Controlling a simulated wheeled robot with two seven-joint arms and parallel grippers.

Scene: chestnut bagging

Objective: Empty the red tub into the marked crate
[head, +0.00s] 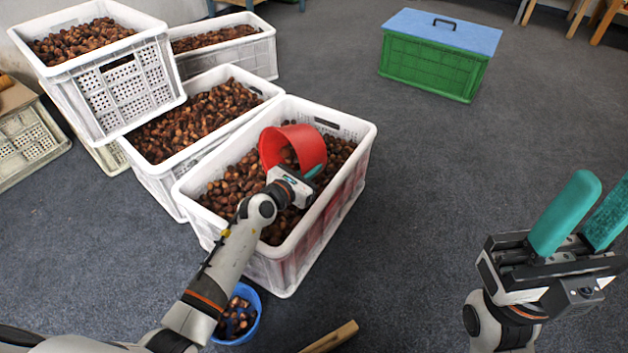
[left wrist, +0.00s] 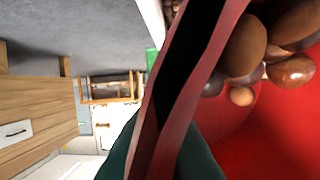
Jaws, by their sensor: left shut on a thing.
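The red tub (head: 299,148) is tipped on its side over the chestnuts in the front white crate (head: 362,136). That crate has reddish marking on its long side. My left gripper (head: 308,178) is shut on the tub's rim, with the hand low inside the crate. In the left wrist view the red tub (left wrist: 270,140) fills the right side, its rim between my teal fingers, and several chestnuts (left wrist: 245,45) lie inside it. My right gripper (head: 572,222) is open and empty over the floor at the right, its two teal fingers apart.
More white crates of chestnuts stand behind and left, one stacked on top (head: 125,82). A green crate with a blue lid (head: 433,72) stands at the back. A blue bucket (head: 250,328) and a wooden piece (head: 330,338) are in front. The floor at centre right is clear.

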